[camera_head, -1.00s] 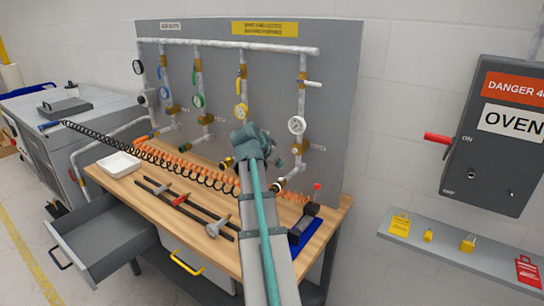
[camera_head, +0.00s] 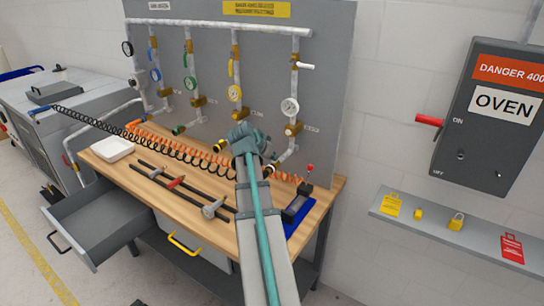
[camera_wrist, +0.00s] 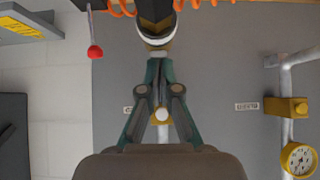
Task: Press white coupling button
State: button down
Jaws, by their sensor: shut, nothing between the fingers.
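In the wrist view a coupling (camera_wrist: 153,27) with a dark body, a brass part and a pale white ring (camera_wrist: 155,42) sits at the top centre, at the end of a pipe. My gripper (camera_wrist: 157,64) is shut and empty, its fingertips meeting just below that ring in the picture. Whether they touch it I cannot tell. A small white round end (camera_wrist: 162,114) shows between the finger links; whether it is the button is unclear. In the head view my gripper (camera_head: 243,138) is in front of the panel, above the bench, and hides what lies behind it.
The panel (camera_head: 335,75) carries several pipes with gauges (camera_head: 290,107). Coiled orange hose (camera_head: 288,178) lies on the wooden bench (camera_head: 205,228). A red-tipped stalk (camera_wrist: 95,52) stands left of the coupling in the wrist view. A shelf with locks (camera_head: 440,226) is at right.

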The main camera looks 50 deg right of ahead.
jog(key=shift+f+b, duration=0.7)
jog(key=shift+f, duration=0.1)
jog(key=shift+s+a+f, duration=0.15)
jog(key=shift+a, duration=0.1)
jog(key=shift+f, duration=0.1)
jog(key=r+p, duration=0.2)
jog(key=r, duration=0.3)
jog(key=shift+d, duration=0.2)
jog(key=b+v, duration=0.3)
jog(key=v, duration=0.7)
jog(key=shift+r, duration=0.1)
